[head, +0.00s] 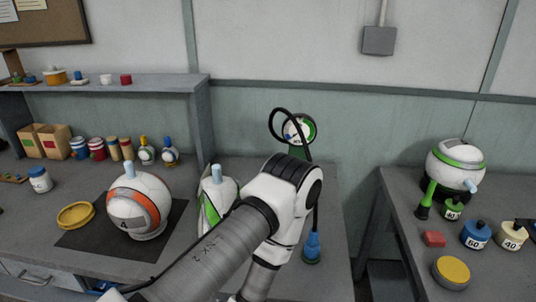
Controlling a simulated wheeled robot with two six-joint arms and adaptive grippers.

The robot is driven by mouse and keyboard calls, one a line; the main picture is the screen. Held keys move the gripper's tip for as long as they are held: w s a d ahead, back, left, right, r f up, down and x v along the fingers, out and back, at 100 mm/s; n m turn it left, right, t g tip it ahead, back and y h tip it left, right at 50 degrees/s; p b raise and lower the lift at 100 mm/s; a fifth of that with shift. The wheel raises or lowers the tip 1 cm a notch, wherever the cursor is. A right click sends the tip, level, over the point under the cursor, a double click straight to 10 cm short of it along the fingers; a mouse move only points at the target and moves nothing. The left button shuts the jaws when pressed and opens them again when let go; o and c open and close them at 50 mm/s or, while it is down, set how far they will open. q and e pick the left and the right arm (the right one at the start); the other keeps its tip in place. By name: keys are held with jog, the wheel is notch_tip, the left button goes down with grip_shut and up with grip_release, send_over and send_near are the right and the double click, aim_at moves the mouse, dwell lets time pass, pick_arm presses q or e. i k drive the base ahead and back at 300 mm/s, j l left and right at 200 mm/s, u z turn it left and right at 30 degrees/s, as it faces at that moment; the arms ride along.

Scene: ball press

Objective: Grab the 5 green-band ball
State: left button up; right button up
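I cannot read a 5 on either. A white ball with an orange band (138,207), marked 4, stands on a dark mat. One of my arms crosses the middle of the view, its elbow raised and its forearm running down past the bottom edge. Neither gripper shows.
A round gauge (299,130) with a black hose stands behind my elbow, and a blue nozzle (312,247) is right of my forearm. A yellow ring (76,215) lies at left. Weights, including a blue one (475,235), crowd the right table. A gap separates the tables.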

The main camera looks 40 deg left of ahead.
aim_at(217, 192)
jog(key=u, duration=1.55)
